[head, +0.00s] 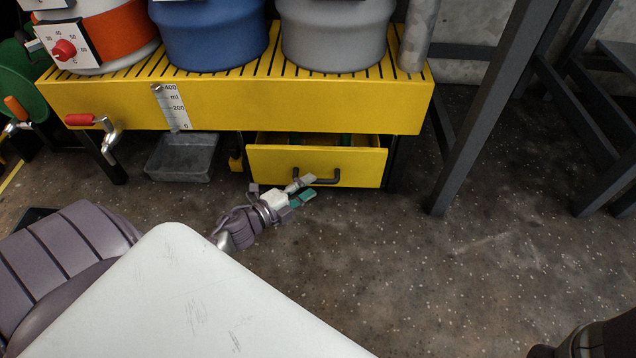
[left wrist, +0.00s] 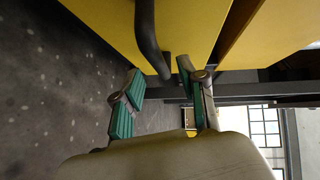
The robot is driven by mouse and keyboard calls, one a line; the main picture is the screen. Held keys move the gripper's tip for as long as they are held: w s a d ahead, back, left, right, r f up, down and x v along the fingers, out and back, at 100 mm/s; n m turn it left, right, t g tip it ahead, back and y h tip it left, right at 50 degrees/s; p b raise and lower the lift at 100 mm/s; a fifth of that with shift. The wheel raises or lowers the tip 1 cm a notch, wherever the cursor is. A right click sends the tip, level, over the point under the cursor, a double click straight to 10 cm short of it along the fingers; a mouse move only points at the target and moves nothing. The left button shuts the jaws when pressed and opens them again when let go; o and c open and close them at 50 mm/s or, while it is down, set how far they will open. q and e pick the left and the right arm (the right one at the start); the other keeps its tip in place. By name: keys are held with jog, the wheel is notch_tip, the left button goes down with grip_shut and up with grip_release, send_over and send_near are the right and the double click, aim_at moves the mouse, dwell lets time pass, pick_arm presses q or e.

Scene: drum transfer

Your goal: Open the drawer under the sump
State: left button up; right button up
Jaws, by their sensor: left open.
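The drawer (head: 350,165) has a yellow front and hangs under the yellow slatted sump (head: 300,107) in the head view. It stands partly out, and a dark gap with something green shows above its front. Its dark bar handle (head: 325,182) is on the front; it also shows in the left wrist view (left wrist: 147,35). My left gripper (head: 305,189) is open at the left end of the handle. In the left wrist view the handle's lower end lies between the fingertips of the left gripper (left wrist: 160,72); I cannot tell whether they touch. My right gripper is not in view.
A blue drum (head: 212,35), a grey drum (head: 335,35) and an orange-banded drum (head: 120,35) stand on the sump. Dark frame legs (head: 490,110) stand at right. The floor before the drawer is clear.

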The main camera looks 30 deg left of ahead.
aim_at(315, 183)
pick_arm(q)
jog(key=shift+b+x, duration=0.65)
jog(key=shift+x, duration=1.4)
grip_shut()
